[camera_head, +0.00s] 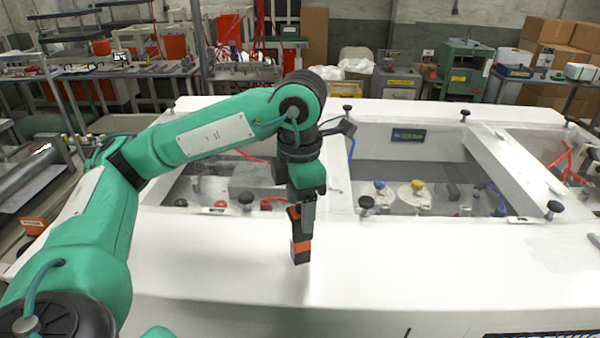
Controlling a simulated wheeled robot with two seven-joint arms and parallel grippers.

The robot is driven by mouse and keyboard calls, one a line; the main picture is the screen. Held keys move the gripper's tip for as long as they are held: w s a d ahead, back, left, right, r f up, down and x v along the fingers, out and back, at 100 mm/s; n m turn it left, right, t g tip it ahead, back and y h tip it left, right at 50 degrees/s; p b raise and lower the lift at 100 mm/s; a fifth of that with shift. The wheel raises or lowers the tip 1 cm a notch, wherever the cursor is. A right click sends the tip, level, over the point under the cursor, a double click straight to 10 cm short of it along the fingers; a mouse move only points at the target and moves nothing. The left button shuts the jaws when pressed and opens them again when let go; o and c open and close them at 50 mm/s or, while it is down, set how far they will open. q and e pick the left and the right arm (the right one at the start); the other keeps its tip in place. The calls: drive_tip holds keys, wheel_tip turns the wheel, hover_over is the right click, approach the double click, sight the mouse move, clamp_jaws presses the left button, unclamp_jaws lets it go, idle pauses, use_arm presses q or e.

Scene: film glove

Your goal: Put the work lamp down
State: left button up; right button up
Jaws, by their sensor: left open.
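The work lamp appears to be the narrow black-and-orange block (301,250) at the middle of the white machine top (210,262). It is upright, with its lower end at or just above the white surface; I cannot tell if it touches. My left gripper (302,212) points straight down at the lamp's upper end, with its jaws open around or beside it. The fingers partly hide the lamp's top. My right gripper does not show.
Behind the lamp are recessed bays with a yellow-capped knob (417,186), a blue-capped knob (380,185) and red parts. Black knobs (367,203) stand along the bay edges. A grey piece (595,240) shows at the right edge. The front white surface is mostly clear.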

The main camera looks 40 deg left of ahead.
use_arm(q)
wheel_tip(320, 180, up, 7)
drive_tip(key=shift+r, duration=1.4)
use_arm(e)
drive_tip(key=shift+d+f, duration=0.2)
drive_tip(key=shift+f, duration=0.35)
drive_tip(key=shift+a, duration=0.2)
